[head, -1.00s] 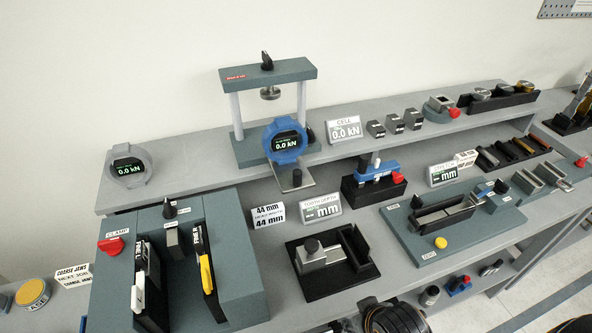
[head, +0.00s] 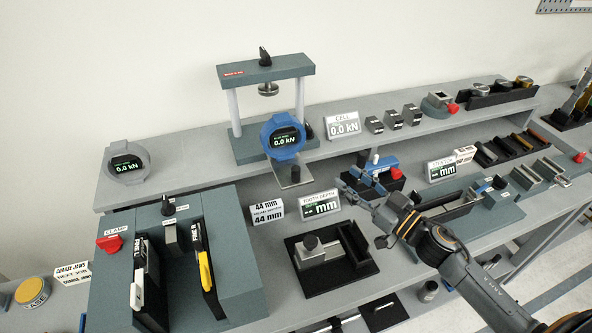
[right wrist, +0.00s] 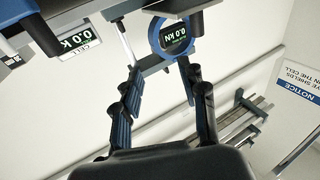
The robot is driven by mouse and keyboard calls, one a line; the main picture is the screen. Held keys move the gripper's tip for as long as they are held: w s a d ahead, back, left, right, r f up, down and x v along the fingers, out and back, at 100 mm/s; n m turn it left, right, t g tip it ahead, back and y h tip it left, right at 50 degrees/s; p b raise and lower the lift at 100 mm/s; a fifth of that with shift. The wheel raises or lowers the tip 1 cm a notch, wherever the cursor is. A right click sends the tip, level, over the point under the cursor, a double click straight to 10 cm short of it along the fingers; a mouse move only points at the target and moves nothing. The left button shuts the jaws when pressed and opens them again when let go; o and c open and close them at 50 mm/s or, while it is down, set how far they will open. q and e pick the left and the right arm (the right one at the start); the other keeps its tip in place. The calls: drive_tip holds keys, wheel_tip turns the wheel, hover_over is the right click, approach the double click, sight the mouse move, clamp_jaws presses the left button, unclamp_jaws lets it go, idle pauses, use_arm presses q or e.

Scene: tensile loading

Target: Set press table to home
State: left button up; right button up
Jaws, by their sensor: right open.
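The press (head: 266,72) stands on the raised shelf, with a grey crossbeam, two pale posts and a black knob on top. A round metal pad (head: 268,89) hangs below the beam. A blue round readout (head: 283,138) showing 0.0 kN is at its front. A small metal plate with a black knob (head: 296,174) juts out below the readout. My right gripper (head: 360,180) is open and empty, to the right of that knob. In the right wrist view its fingers (right wrist: 163,95) are spread, with the blue readout (right wrist: 173,37) beyond them. My left gripper is not in view.
A cell display (head: 344,125) and several small grey blocks stand right of the press. The 44 mm sign (head: 267,212) and tooth depth display (head: 320,204) stand in front. A blue and black fixture (head: 383,174) is close behind my right gripper.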

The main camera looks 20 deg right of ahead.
sight(296, 171)
drive_tip(key=w+a+n+g+y+p, duration=0.1)
drive_tip(key=w+a, duration=0.1)
drive_tip(key=a, duration=0.1)
drive_tip(key=w+a+n+g+y+p, duration=0.1)
drive_tip(key=w+a+g+y, duration=0.1)
drive_tip(key=a, duration=0.1)
drive_tip(key=w+a+n+g+y+p, duration=0.1)
drive_tip(key=w+a, duration=0.1)
drive_tip(key=a, duration=0.2)
drive_tip(key=shift+w+n+g+y+p, duration=0.3)
drive_tip(key=shift+n+g+y, duration=0.1)
drive_tip(key=shift+w+a+f, duration=0.15)
drive_tip(key=shift+w+a, duration=0.25)
drive_tip(key=shift+a, duration=0.15)
clamp_jaws()
